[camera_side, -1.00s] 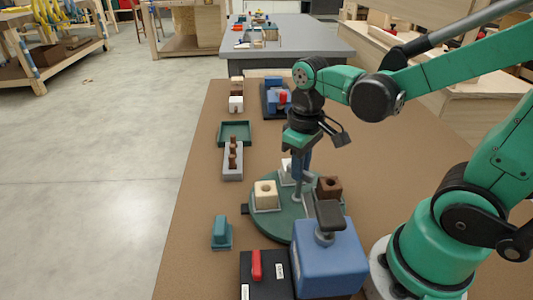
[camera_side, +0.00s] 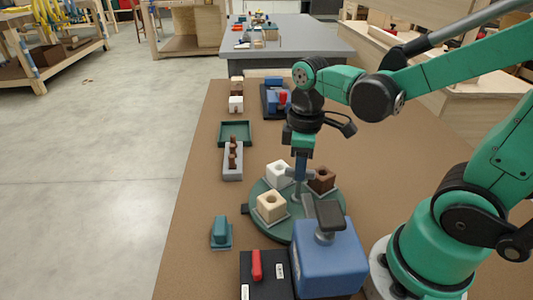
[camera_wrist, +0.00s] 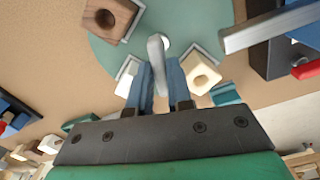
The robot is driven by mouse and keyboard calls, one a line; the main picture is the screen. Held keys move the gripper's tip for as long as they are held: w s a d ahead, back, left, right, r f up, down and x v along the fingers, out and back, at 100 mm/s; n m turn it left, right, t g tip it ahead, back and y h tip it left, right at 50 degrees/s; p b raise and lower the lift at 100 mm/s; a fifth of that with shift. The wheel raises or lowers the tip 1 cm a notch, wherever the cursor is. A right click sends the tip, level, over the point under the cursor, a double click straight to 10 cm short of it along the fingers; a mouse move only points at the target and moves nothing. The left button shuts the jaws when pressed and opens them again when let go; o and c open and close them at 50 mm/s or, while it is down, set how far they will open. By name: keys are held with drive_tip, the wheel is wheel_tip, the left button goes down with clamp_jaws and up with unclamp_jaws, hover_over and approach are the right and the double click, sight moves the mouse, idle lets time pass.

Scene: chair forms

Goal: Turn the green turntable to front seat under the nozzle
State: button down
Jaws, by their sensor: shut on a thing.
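The green turntable (camera_side: 254,222) carries a cream block (camera_side: 271,206), a white block (camera_side: 279,173) and a brown block (camera_side: 321,178) on grey seats. The blocks have round holes on top. My gripper (camera_side: 300,176) points down above the turntable's middle. In the wrist view its blue fingers (camera_wrist: 160,82) are shut on a grey handle (camera_wrist: 157,48) of the turntable. A blue station (camera_side: 330,262) with a dark overhanging head (camera_side: 329,215), likely the nozzle, stands at the front edge. The cream block is left of this head; the turntable directly beneath the head is hidden.
A black box with a red lever (camera_side: 256,264) stands left of the blue station. A teal block (camera_side: 221,231) sits left of the turntable. A grey rack of brown pegs (camera_side: 232,162) and a green tray (camera_side: 235,133) lie farther back. The table right of the turntable is clear.

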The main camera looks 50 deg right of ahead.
drive_tip(key=shift+n, duration=6)
drive_tip(key=c, duration=0.8)
unclamp_jaws()
drive_tip(key=shift+r, duration=2.8)
